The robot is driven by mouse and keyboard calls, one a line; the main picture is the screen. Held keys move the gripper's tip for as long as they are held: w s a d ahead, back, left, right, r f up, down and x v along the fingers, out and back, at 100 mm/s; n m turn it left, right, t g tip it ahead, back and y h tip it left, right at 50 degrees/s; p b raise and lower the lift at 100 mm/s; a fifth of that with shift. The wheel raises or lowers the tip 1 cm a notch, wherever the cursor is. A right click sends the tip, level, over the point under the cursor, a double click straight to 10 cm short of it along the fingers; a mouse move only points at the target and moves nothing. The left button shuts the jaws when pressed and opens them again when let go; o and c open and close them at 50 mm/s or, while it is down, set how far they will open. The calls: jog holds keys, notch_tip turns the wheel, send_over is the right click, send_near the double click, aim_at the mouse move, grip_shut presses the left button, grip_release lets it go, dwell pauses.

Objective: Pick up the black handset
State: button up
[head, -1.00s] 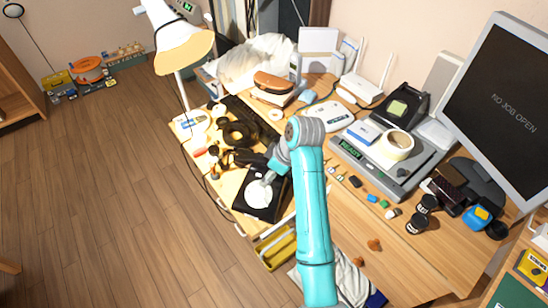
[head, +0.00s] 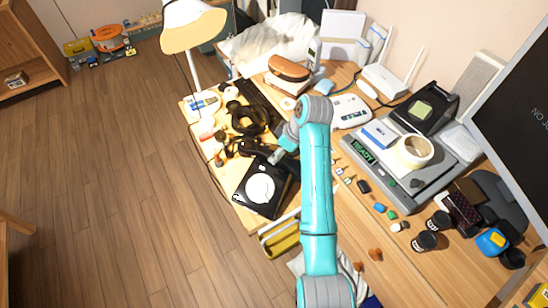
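A black dial phone (head: 249,204) with a round white dial (head: 260,188) sits near the left edge of the desk. A dark, elongated shape (head: 248,148) lies along the phone's far side; it looks like the black handset, but it is small and partly covered by my arm. My gripper (head: 275,158) is at the phone's far right edge, close to that dark shape. Its fingers are too small to tell whether they are open or shut, or whether they touch anything.
Black headphones (head: 247,120) lie beyond the phone. A lamp (head: 192,28) stands at the desk's far left corner. A yellow tray (head: 280,238) is below the phone. A grey device with a READY display (head: 385,172) and a tape roll (head: 415,151) stand to the right. Open floor lies left.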

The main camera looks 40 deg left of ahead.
jog(key=shift+x, duration=2.55)
jog(key=shift+w+a, duration=0.15)
jog(key=shift+a, duration=0.05)
jog(key=shift+r, duration=0.1)
grip_shut()
